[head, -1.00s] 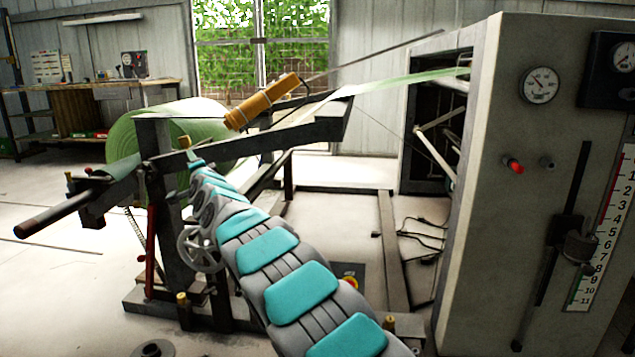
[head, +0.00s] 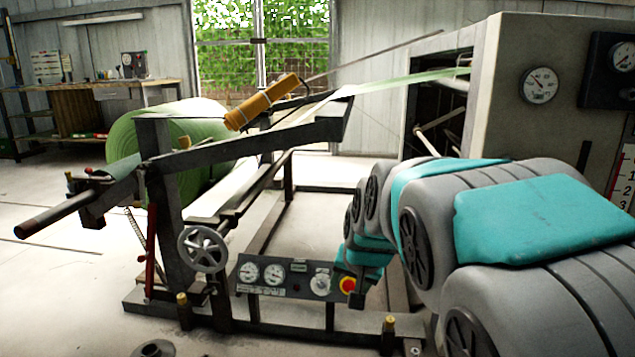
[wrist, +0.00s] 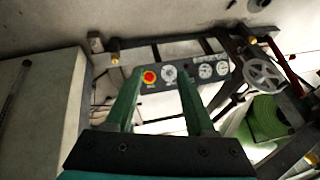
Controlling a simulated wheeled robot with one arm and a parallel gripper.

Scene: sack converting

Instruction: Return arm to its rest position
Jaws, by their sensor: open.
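In the wrist view my gripper (wrist: 160,82) has two green fingers standing apart, with nothing between them. In the head view my grey and turquoise arm comes in from the lower right and bends down in front of the machine. Its far end is by the right end of the control panel (head: 285,274), near the red button (head: 347,285). The fingers are too small to make out there. I cannot tell whether they touch anything.
The unwind stand holds a green roll (head: 205,125) and a handwheel (head: 203,248). An orange roller (head: 262,102) lies across the upper frame. The grey cabinet (head: 545,110) is close behind my arm at right. A workbench (head: 75,105) stands far left. Open floor (head: 60,280) is at left.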

